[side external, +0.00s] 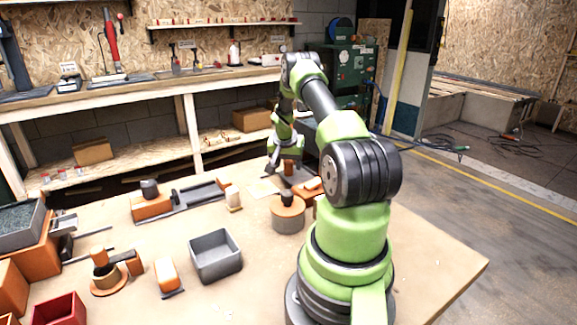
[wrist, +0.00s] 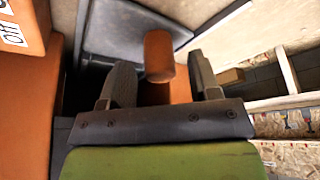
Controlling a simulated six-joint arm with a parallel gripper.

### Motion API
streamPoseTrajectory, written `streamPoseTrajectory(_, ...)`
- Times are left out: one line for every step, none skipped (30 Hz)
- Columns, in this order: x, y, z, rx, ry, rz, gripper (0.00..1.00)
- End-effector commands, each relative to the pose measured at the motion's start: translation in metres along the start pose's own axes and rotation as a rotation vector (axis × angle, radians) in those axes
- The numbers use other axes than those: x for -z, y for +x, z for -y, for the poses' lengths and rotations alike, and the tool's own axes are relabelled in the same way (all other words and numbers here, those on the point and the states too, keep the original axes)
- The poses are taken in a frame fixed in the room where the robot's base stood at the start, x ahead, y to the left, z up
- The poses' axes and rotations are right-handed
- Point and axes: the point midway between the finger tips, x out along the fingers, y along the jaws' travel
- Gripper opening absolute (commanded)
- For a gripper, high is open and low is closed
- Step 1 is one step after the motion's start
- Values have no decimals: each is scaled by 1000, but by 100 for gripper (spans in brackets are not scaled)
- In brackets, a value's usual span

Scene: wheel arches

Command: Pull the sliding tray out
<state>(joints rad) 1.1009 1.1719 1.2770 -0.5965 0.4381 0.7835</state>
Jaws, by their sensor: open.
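An orange cylindrical knob (wrist: 159,54) stands in front of a dark grey panel (wrist: 112,32) in the wrist view. I take the panel to be part of the sliding tray, but cannot be sure. My gripper (wrist: 162,82) is open, with one finger on each side of the knob and visible gaps between. In the side view my gripper (side external: 273,163) is low at the table's far edge, beside a small brown-orange knob (side external: 288,167). Dark grey parts and an orange block (side external: 309,187) lie just right of it. My fingers partly hide the tray's lower part.
An orange box (wrist: 25,60) with a white label fills the left of the wrist view. A round orange-and-grey piece (side external: 287,216) stands near my arm. A grey open bin (side external: 215,257) and a slide-like fixture (side external: 180,200) stand farther left. The table's right front is clear.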

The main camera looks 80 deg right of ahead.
Motion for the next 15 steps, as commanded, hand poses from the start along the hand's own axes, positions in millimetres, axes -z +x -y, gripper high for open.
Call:
streamPoseTrajectory(0, 6, 0, 0, 0, 1, 57)
streamPoseTrajectory(0, 9, 0, -1, 0, 1, 57)
streamPoseTrajectory(0, 11, 0, 0, 1, 1, 57)
streamPoseTrajectory(0, 13, 0, 0, 1, 1, 57)
streamPoseTrajectory(0, 14, 0, 0, 1, 1, 57)
streamPoseTrajectory(0, 16, 0, 0, 1, 1, 57)
streamPoseTrajectory(0, 16, 0, 0, 1, 1, 57)
streamPoseTrajectory(0, 17, 0, 0, 1, 0, 57)
streamPoseTrajectory(0, 17, 0, 0, 1, 0, 57)
streamPoseTrajectory(0, 17, 0, 0, 1, 0, 57)
streamPoseTrajectory(0, 17, 0, 0, 1, 0, 57)
streamPoseTrajectory(0, 17, 0, 0, 1, 0, 57)
streamPoseTrajectory(0, 17, 0, 0, 1, 0, 57)
streamPoseTrajectory(0, 17, 0, 0, 1, 0, 57)
streamPoseTrajectory(0, 17, 0, 0, 0, 0, 52)
